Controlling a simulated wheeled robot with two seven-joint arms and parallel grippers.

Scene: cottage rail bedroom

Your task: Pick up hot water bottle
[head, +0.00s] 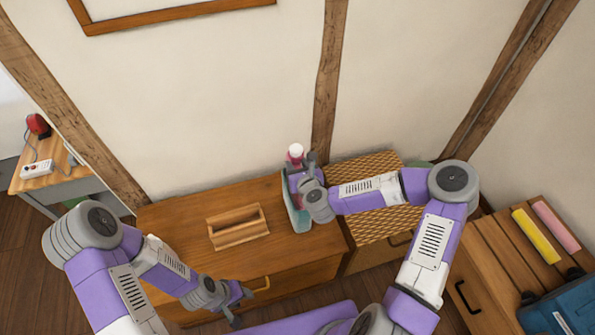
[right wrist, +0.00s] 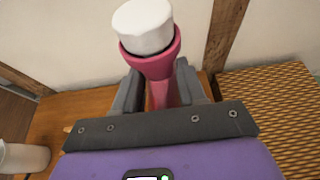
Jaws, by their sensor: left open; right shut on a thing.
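The hot water bottle (head: 295,152) shows a white cap above a pink neck. It is upright over the right part of the wooden dresser top. The cap (right wrist: 143,27) and pink neck (right wrist: 153,68) are large in the right wrist view. My right gripper (head: 302,165) is shut on the neck, with a finger on each side. The gripper hides most of the body, and I cannot tell whether its base touches the dresser. My left gripper (head: 243,306) is open and empty in front of the dresser's front edge.
A wooden tray-like holder (head: 238,228) stands on the dresser (head: 180,220). A teal thing (head: 298,216) shows just below my right gripper. A woven-top cabinet (head: 365,170) adjoins on the right. Yellow (head: 536,236) and pink (head: 556,226) rolls lie on the slatted wooden unit at far right.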

